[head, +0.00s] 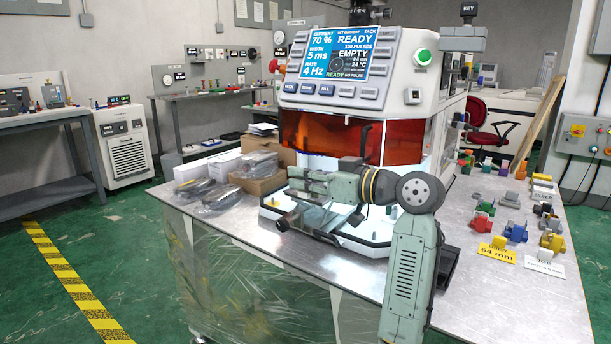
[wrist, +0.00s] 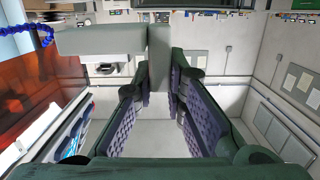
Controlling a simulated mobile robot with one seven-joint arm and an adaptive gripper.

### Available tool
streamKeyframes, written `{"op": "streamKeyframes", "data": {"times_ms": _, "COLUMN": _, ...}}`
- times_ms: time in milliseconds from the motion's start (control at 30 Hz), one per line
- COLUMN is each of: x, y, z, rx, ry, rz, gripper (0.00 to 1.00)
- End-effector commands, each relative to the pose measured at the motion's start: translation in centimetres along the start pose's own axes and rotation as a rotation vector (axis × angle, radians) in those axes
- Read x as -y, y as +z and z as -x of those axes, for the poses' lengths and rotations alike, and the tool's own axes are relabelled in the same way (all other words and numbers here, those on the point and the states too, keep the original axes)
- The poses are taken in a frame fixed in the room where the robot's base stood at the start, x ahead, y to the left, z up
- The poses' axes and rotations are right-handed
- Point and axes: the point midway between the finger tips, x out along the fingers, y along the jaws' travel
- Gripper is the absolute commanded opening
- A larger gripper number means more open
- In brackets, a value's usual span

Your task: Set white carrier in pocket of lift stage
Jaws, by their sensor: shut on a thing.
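My gripper (head: 297,183) reaches leftward in front of the orange-windowed machine, above a white platform. In the wrist view its fingers (wrist: 160,88) are closed on a pale grey-white, T-shaped piece, taken as the white carrier (wrist: 105,41). Its upright part is between the fingertips and its broad part extends left. In the head view the fingers largely hide the held piece. The white platform with a dark rim (head: 345,242), possibly the lift stage, stands below the gripper on the metal bench. The arm covers much of it, and I cannot make out its pocket.
The machine (head: 398,138) stands behind the arm; its screen (head: 341,54) reads READY and EMPTY. Bagged parts (head: 208,193) and cardboard boxes (head: 262,182) lie to the left. Several coloured pieces and a yellow 64 mm card (head: 497,252) are at the right.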

Motion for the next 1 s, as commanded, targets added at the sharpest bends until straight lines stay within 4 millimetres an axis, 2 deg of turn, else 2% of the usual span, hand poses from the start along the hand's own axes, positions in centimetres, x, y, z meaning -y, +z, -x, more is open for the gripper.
{"op": "streamKeyframes", "data": {"times_ms": 200, "x": -4.8, "y": -0.4, "z": -3.5, "rx": 0.002, "ry": -0.001, "rz": -0.003, "gripper": 0.00}}
{"op": "streamKeyframes", "data": {"times_ms": 400, "x": -7.8, "y": -0.2, "z": -5.7, "rx": 0.000, "ry": -0.001, "rz": 0.000, "gripper": 0.00}}
{"op": "streamKeyframes", "data": {"times_ms": 633, "x": -8.6, "y": 0.8, "z": -6.3, "rx": -0.001, "ry": 0.001, "rz": -0.001, "gripper": 0.00}}
{"op": "streamKeyframes", "data": {"times_ms": 833, "x": -8.6, "y": 3.3, "z": -6.6, "rx": 0.000, "ry": 0.000, "rz": -0.001, "gripper": 0.00}}
{"op": "streamKeyframes", "data": {"times_ms": 1000, "x": -8.6, "y": 3.6, "z": -6.6, "rx": -0.001, "ry": 0.001, "rz": 0.003, "gripper": 0.00}}
